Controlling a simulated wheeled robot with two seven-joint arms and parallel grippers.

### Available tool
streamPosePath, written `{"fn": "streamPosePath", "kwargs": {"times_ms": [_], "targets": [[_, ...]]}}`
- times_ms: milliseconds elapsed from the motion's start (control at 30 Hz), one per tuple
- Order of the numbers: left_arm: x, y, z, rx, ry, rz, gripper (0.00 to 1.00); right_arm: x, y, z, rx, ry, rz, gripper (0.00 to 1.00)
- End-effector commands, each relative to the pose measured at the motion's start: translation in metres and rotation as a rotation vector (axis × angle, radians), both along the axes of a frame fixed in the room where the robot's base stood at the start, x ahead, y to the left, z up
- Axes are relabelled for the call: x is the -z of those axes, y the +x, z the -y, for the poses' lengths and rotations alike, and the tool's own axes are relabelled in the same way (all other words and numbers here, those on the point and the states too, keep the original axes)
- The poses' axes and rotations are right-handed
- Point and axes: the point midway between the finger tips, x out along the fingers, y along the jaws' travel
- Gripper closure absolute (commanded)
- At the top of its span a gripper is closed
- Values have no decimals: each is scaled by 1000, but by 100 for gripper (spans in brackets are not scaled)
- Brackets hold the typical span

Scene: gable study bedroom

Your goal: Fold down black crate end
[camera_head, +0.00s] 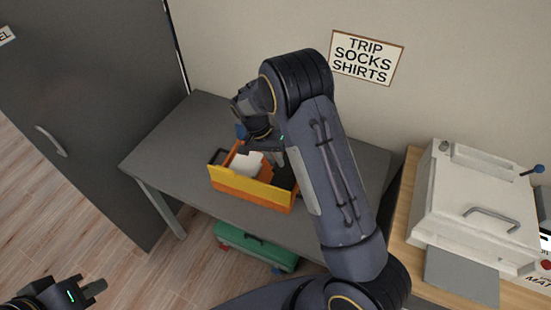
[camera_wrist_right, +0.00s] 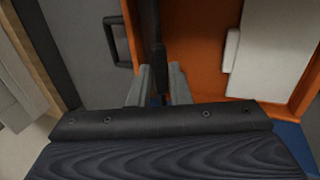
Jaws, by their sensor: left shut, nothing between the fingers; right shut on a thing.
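An orange crate with a yellow front side (camera_head: 245,188) stands on the grey table, with white items (camera_head: 248,163) inside. A dark part (camera_head: 284,178) shows at its right end, partly hidden by my right arm. My right gripper (camera_head: 279,156) is at that end, shut on a thin black upright part (camera_wrist_right: 152,25). I take this part for the black crate end; its full outline is hidden. In the right wrist view the orange inside (camera_wrist_right: 205,50) lies right of the fingers and a black handle loop (camera_wrist_right: 117,42) lies left. My left gripper (camera_head: 94,288) is shut and empty, low at the left, away from the crate.
The grey table (camera_head: 165,150) is clear left of the crate. A green case (camera_head: 255,245) is below the table's front edge. A white box with a handle (camera_head: 475,200) stands on a wooden surface at right. A dark cabinet (camera_head: 90,110) stands at left.

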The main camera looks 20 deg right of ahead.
Motion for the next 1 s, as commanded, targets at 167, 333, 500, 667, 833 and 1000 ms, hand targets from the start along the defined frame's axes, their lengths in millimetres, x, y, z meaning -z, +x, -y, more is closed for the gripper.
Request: {"fn": "streamPosePath", "kwargs": {"times_ms": [167,333,500,667,833,1000], "targets": [[1,0,0,0,0,0,100,4,-2,-1,2,3,-7,78],[0,0,0,0,0,0,100,3,-2,0,1,1,-6,64],[0,0,0,0,0,0,100,2,-1,0,0,0,-4,64],[2,0,0,0,0,0,100,-7,2,-2,0,1,-1,64],[5,0,0,0,0,0,100,-33,10,-10,-1,2,1,64],[7,0,0,0,0,0,100,-58,16,-17,-1,1,-1,64]]}}
